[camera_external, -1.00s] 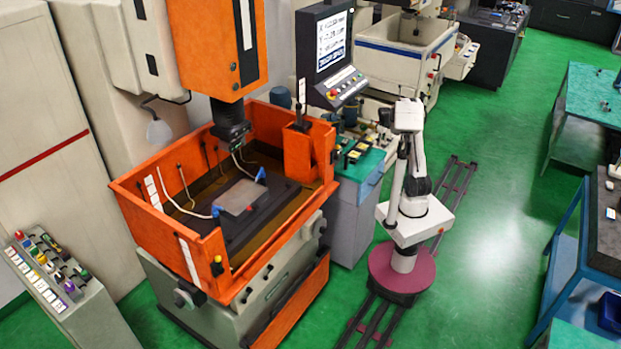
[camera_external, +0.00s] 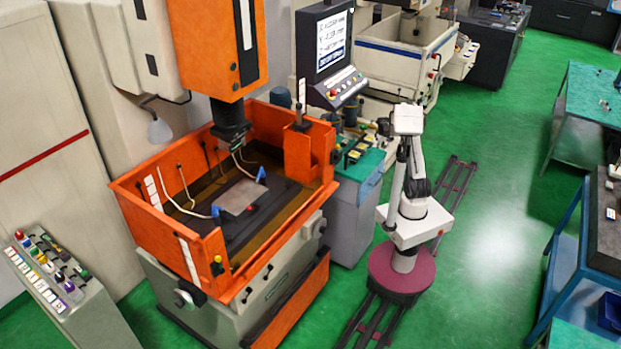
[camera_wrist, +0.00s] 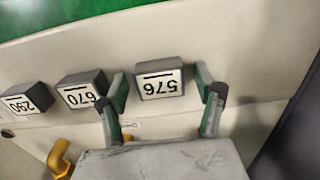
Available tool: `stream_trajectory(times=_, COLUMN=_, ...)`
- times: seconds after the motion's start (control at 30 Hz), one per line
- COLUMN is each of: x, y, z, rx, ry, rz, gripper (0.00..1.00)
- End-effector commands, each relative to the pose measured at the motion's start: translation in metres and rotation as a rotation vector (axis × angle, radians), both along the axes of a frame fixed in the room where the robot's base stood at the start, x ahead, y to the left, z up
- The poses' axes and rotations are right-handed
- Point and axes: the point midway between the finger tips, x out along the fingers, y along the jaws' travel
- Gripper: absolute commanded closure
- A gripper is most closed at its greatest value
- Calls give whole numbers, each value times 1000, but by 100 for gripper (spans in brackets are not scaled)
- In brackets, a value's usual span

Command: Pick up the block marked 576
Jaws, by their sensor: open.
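The block marked 576 (camera_wrist: 158,84) is a dark grey block with a white label, upside down in the wrist view. It sits on a pale surface at the middle of that view. My gripper (camera_wrist: 162,98) is open, with one finger on each side of the block's near part. A gap shows on the block's right; on its left the finger is close, and I cannot tell whether it touches. In the external view my gripper (camera_external: 386,127) is small beside the teal-topped cabinet, and the block cannot be made out there.
A yellow part (camera_wrist: 60,158) lies at lower left. The teal-topped cabinet (camera_external: 368,165) stands beside the orange tank (camera_external: 190,255).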

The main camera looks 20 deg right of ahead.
Motion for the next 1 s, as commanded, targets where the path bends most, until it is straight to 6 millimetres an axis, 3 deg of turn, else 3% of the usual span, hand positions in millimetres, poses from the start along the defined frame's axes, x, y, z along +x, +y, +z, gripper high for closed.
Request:
stream_trajectory(times=0.07, x=0, y=0, z=0, rx=0, ry=0, rz=0, gripper=42)
stream_trajectory(times=0.5, x=0, y=0, z=0, rx=0, ry=0, rz=0, gripper=100)
stream_trajectory(times=0.8, x=0, y=0, z=4, rx=0, ry=0, rz=0, gripper=100)
stream_trajectory(times=1.0, x=0, y=0, z=30, rx=0, ry=0, rz=0, gripper=100)
